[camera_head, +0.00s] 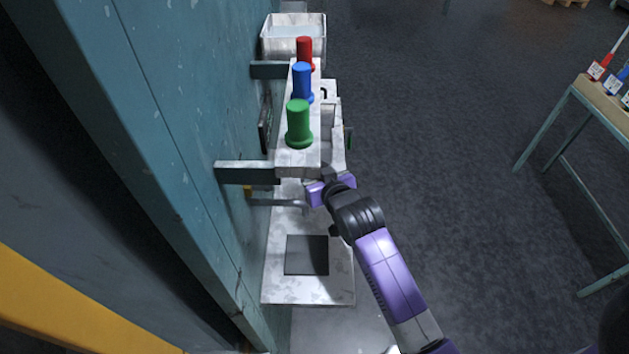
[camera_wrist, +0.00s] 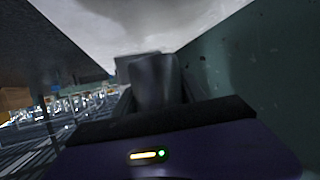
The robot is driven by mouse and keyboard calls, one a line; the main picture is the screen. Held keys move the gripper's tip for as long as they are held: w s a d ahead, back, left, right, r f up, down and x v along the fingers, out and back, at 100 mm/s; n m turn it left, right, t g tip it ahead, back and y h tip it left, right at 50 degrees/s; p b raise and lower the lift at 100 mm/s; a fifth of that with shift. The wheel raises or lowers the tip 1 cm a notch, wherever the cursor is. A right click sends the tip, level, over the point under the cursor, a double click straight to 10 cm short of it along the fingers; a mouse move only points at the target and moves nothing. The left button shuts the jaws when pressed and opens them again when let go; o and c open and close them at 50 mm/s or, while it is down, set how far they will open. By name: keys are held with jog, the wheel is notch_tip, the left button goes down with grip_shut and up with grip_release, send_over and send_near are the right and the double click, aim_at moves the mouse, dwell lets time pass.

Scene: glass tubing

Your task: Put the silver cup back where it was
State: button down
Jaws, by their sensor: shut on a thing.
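My gripper (camera_head: 327,176) is at the right end of the upper shelf's front edge, just below the green-topped post. It is shut on a grey, round-sided thing that looks like the silver cup (camera_wrist: 154,76), seen blurred between the two dark fingers in the wrist view. In the head view the cup cannot be made out; the shelf and my gripper hide it. A dark square pad (camera_head: 306,255) lies bare on the lower white shelf (camera_head: 275,288), nearer than my gripper.
Green (camera_head: 299,124), blue (camera_head: 302,82) and red (camera_head: 304,51) posts stand in a row on the upper shelf (camera_head: 297,158). A white basin (camera_head: 293,46) is behind them. A teal wall (camera_head: 170,110) bounds the left. Open floor lies right, with a table (camera_head: 590,95) beyond.

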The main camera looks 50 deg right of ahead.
jog(key=shift+f, duration=2)
jog(key=c, duration=0.7)
grip_release()
jog(key=shift+f, duration=0.1)
jog(key=shift+o, duration=0.2)
